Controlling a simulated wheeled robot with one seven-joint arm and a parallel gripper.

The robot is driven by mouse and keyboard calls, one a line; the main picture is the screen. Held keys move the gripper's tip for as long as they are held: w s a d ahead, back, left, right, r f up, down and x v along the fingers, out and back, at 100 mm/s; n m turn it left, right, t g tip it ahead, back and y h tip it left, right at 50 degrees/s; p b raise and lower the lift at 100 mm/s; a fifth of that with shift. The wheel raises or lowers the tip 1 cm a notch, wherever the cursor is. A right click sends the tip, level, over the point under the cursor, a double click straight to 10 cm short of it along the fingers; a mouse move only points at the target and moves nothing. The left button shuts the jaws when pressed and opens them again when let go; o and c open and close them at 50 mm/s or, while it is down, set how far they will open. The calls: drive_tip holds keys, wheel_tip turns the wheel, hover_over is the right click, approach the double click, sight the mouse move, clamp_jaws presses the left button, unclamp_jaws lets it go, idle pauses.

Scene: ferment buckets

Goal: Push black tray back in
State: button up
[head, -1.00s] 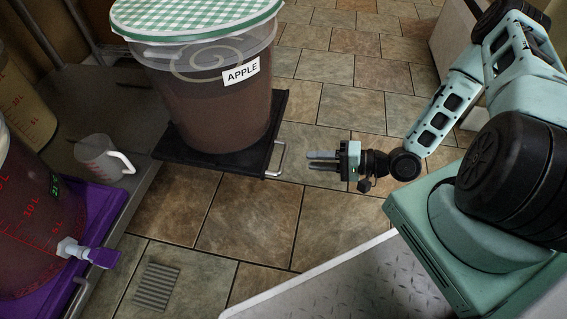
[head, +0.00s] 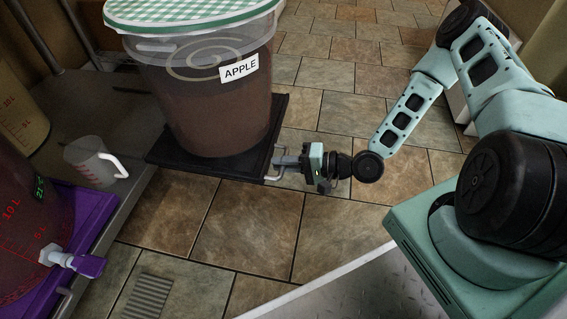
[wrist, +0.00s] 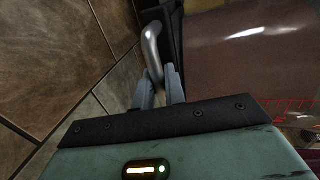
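The black tray (head: 181,157) juts out over the tiled floor. It carries the big clear bucket labelled APPLE (head: 215,105), which is full of brown liquid. A metal handle (wrist: 152,45) is on the tray's right edge. My gripper (head: 284,161) is at this handle, its fingers pointing left toward the tray. In the wrist view, the handle bar passes between my two fingertips (wrist: 160,85). The frames do not show whether the fingers press on it. The far end of the handle is hidden by the fingers.
A purple tray (head: 98,215) with another bucket and a purple tap (head: 88,265) is at lower left. A clear measuring cup (head: 88,160) stands on the grey shelf (head: 120,110). A floor drain (head: 147,296) is at the bottom. Tiled floor right of the tray is clear.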

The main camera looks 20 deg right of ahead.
sight(179, 145)
clamp_jaws()
drive_tip(key=r+x, duration=0.2)
drive_tip(key=x, duration=0.7)
drive_tip(key=r+x, duration=0.2)
drive_tip(key=x, duration=0.7)
drive_tip(key=a+r+x, duration=0.1)
drive_tip(key=r+x, duration=0.1)
drive_tip(key=x, duration=0.8)
drive_tip(key=shift+w+a+f+p, duration=0.1)
drive_tip(key=shift+w+p, duration=0.3)
drive_tip(key=o, duration=0.6)
unclamp_jaws()
drive_tip(key=shift+c, duration=0.2)
